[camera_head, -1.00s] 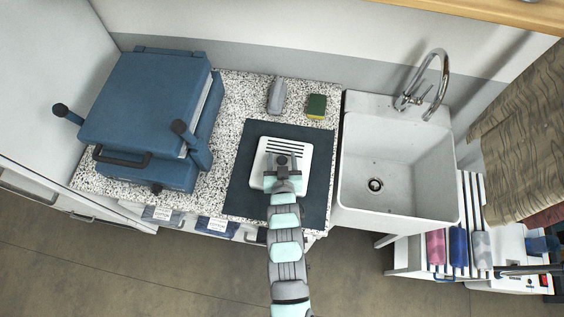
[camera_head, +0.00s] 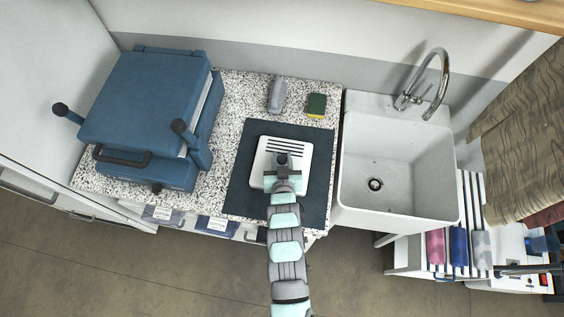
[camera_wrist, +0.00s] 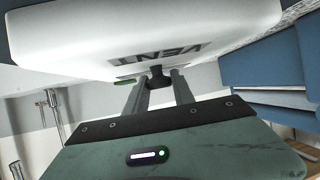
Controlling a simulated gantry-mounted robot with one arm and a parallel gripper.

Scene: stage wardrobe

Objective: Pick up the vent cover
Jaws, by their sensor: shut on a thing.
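The vent cover (camera_head: 291,148) is a white rounded square plate with dark slots on its far half. In the head view it is over the dark mat (camera_head: 314,184) on the speckled counter. My gripper (camera_head: 282,161) reaches it from the front and is shut on a dark knob near its middle. In the wrist view the two fingers (camera_wrist: 159,86) close on that dark knob, and the white face of the vent cover (camera_wrist: 90,35) fills the top, with the letters VENT. Whether it is clear of the mat is hard to tell.
A blue press (camera_head: 145,105) stands at the left of the counter. A grey object (camera_head: 277,95) and a green-yellow sponge (camera_head: 316,106) lie behind the mat. A white sink (camera_head: 350,190) with a tall tap (camera_head: 441,75) is at the right.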

